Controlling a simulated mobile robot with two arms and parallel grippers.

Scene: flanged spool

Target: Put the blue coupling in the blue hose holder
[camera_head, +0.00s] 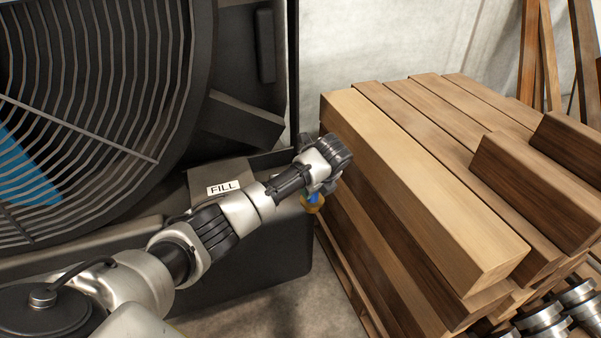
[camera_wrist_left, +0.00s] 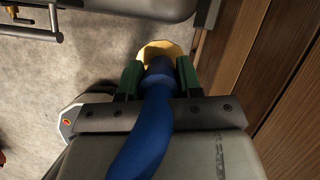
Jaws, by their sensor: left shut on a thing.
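My left gripper (camera_wrist_left: 159,78) is shut on the blue coupling (camera_wrist_left: 159,68), held between green finger pads in the left wrist view. A round yellow flange (camera_wrist_left: 160,47) shows just beyond the coupling. A blue hose (camera_wrist_left: 145,140) runs from it back towards the camera. In the head view, my left gripper (camera_head: 315,196) points down between the black cabinet and the wood stack. A little blue and yellow shows under it, largely hidden by the wrist. I cannot make out the blue hose holder in either view. My right gripper is not in view.
A stack of timber beams (camera_head: 420,190) stands close on the right. A black cabinet labelled FILL (camera_head: 223,187) and a large slatted reel guard (camera_head: 90,90) stand on the left. Bare concrete floor (camera_wrist_left: 90,70) lies below. A brass tap (camera_wrist_left: 22,12) shows in the left wrist view.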

